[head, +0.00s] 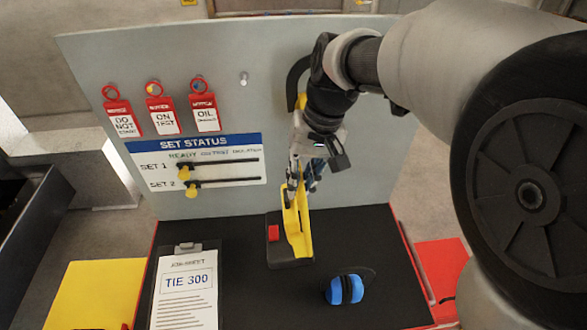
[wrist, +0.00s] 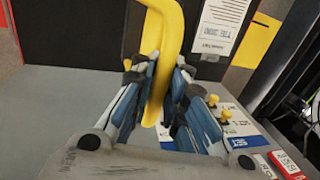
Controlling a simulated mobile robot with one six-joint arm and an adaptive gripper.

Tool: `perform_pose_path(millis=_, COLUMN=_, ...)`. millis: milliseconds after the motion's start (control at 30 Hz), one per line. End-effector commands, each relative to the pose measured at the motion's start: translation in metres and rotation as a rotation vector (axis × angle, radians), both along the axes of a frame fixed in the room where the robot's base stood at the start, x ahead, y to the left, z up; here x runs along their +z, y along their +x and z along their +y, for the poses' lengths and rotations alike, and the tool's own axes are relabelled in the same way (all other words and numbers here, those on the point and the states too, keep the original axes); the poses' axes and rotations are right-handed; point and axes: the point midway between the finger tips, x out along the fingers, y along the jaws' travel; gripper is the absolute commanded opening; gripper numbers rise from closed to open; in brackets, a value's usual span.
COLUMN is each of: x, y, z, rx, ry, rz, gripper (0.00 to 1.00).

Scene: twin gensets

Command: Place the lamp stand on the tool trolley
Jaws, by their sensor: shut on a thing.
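The lamp stand (head: 303,228) is a yellow upright frame, seemingly with a dark base and a small red block at its left. It is at or just above the black top of the tool trolley (head: 240,300), near the grey back panel; I cannot tell whether its base touches. My gripper (head: 303,185) reaches down from above and is shut on the upper part of the yellow frame. In the wrist view the yellow bar (wrist: 165,50) of the stand runs between the two fingers of my gripper (wrist: 160,85). The stand's base is hidden there.
A clipboard (head: 187,290) lies at the trolley's front left, and blue ear defenders (head: 345,289) lie at the front right. The back panel (head: 235,75) carries red tags (head: 161,110) and a set status board (head: 200,163). The black top between clipboard and ear defenders is clear.

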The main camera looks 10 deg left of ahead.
Motion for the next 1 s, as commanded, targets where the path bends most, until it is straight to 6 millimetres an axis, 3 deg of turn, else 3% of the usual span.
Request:
perform_pose_path(millis=167, x=-0.015, y=0.006, z=0.009, rx=-0.001, ry=0.032, rz=0.005, gripper=0.0)
perform_pose_path(millis=700, x=-0.131, y=0.006, z=0.009, rx=-0.001, ry=0.03, rz=0.007, gripper=0.0)
perform_pose_path(millis=1000, x=-0.156, y=0.007, z=0.009, rx=-0.001, ry=0.031, rz=0.003, gripper=0.0)
